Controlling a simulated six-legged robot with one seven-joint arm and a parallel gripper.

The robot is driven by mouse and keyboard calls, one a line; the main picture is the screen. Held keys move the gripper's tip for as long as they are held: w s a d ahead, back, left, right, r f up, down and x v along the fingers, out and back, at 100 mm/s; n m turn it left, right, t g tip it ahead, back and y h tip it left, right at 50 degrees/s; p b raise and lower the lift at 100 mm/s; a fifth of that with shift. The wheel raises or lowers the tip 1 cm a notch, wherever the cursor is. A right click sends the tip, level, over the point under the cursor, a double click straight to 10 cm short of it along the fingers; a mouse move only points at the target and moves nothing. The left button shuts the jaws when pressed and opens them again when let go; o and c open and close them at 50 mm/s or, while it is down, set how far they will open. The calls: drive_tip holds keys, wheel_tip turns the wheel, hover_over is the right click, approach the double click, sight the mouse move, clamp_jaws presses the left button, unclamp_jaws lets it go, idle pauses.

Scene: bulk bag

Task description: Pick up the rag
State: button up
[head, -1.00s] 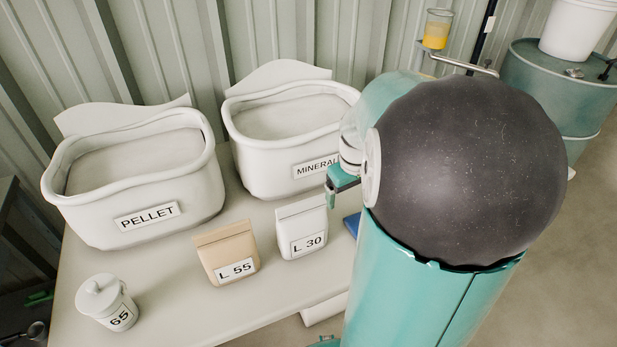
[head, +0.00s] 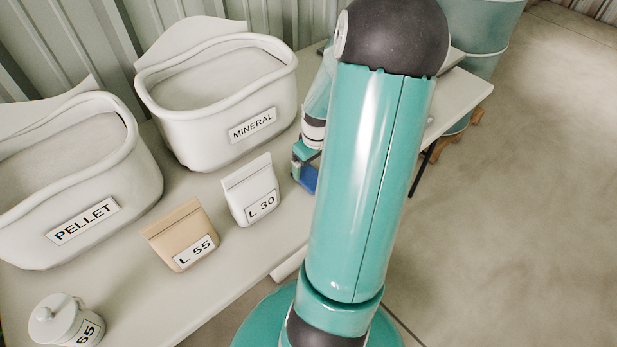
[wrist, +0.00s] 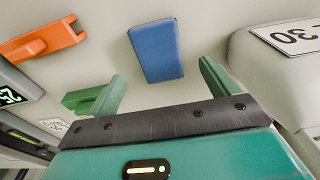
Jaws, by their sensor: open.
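A blue flat rectangle, the only thing in view that looks like the rag (wrist: 155,50), lies on the pale table top. In the head view the rag (head: 309,179) shows just beside my gripper (head: 302,163), partly hidden by my arm. In the wrist view my gripper (wrist: 162,85) is open, with one green finger to each side. The rag lies ahead of the fingertips, roughly between their lines, and nothing is held. I cannot tell the height of the fingers above the table.
A white bag marked L 30 (head: 252,190) stands close left of my gripper, with a tan L 55 bag (head: 182,236) beyond. PELLET (head: 75,190) and MINERAL (head: 222,100) bins stand behind. The wrist view shows an orange tool (wrist: 42,42) and a display (wrist: 12,96) at left.

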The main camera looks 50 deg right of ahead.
sight(310, 175)
drive_tip(key=f, duration=0.5)
drive_tip(key=shift+w+d, duration=0.15)
drive_tip(key=shift+w, duration=0.15)
drive_tip(key=shift+c, duration=0.5)
drive_tip(key=c, duration=1)
